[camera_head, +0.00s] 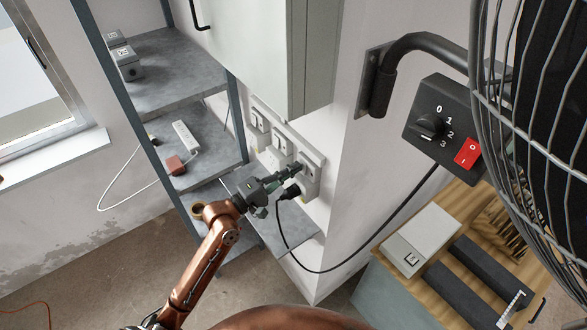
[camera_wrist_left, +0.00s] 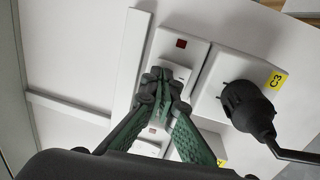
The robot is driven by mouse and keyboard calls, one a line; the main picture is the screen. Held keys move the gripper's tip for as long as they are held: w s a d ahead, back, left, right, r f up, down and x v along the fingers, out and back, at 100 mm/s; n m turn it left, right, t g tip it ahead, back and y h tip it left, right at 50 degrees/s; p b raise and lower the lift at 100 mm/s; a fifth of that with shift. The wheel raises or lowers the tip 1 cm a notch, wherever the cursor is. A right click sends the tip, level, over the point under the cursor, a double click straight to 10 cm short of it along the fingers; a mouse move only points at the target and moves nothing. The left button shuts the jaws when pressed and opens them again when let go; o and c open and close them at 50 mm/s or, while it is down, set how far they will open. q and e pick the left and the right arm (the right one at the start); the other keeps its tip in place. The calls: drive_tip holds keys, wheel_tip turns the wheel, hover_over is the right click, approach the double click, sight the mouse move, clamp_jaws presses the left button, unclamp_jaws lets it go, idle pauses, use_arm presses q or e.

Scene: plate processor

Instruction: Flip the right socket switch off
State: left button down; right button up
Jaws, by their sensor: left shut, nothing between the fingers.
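The right socket unit (camera_head: 313,163) is a white box on the wall, the rightmost in a row of several. In the left wrist view its switch plate (camera_wrist_left: 195,58) carries a small red indicator and a white rocker switch (camera_wrist_left: 180,69). My left gripper (camera_head: 294,171) is shut and empty with its tips at the rocker. It also shows in the left wrist view (camera_wrist_left: 165,77), where the fingertips cover part of the switch. I cannot tell whether they touch it or which way the rocker is set. My right gripper is not in view.
A black plug (camera_wrist_left: 241,104) sits in the socket beside the switch, its cable hanging below. Metal shelves (camera_head: 193,139) stand left of the sockets with a white power strip (camera_head: 186,137). A fan (camera_head: 530,90) with a black control box (camera_head: 440,122) is at the right.

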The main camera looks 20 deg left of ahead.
use_arm(q)
drive_tip(key=shift+s+a+r, duration=0.2)
drive_tip(key=shift+s+a, duration=0.8)
drive_tip(key=shift+s, duration=0.15)
drive_tip(key=s+a+r+b, duration=0.1)
drive_tip(key=s+a+b, duration=0.2)
drive_tip(key=s+a, duration=0.3)
drive_tip(key=shift+s+a+r, duration=0.2)
drive_tip(key=shift+s, duration=1)
